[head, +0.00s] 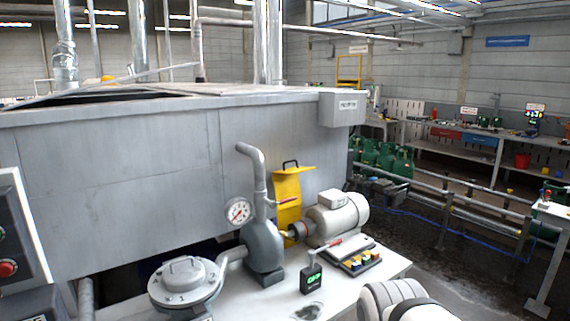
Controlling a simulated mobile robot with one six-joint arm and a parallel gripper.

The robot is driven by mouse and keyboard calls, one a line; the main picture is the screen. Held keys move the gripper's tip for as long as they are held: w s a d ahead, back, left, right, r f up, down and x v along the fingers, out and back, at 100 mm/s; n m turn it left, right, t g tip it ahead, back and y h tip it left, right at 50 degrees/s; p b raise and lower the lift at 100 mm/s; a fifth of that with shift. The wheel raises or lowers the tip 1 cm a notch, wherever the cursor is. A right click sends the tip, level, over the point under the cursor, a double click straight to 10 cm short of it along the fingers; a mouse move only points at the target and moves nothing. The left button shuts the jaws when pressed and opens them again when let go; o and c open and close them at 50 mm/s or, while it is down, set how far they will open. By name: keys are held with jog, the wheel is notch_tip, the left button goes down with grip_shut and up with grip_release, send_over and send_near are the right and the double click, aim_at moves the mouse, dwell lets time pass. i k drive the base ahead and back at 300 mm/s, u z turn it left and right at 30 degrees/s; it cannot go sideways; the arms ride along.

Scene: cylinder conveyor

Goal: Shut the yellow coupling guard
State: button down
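The yellow coupling guard (287,188) stands raised behind the shaft coupling (298,232), between the grey pump (262,250) and the cream motor (340,217). It is open, with a black handle at its top edge. The coupling shows uncovered below it. A red-handled lever on the pump's pipe crosses in front of the guard. A white rounded part at the bottom right edge looks like a link of my arm. My gripper is not in view.
The white bench (262,303) also bears a round lidded housing (186,284), a pressure gauge (238,211), a small dark box with a green display (311,279) and a tray of coloured blocks (360,262). A large grey tank (150,185) stands close behind. Open floor lies at right.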

aim_at(286, 180)
jog(key=u, duration=0.1)
jog(key=k, duration=0.7)
jog(key=z, duration=0.95)
jog(key=i, duration=2.55)
jog(key=u, duration=1.1)
jog(key=i, duration=0.4)
jog(key=u, duration=0.25)
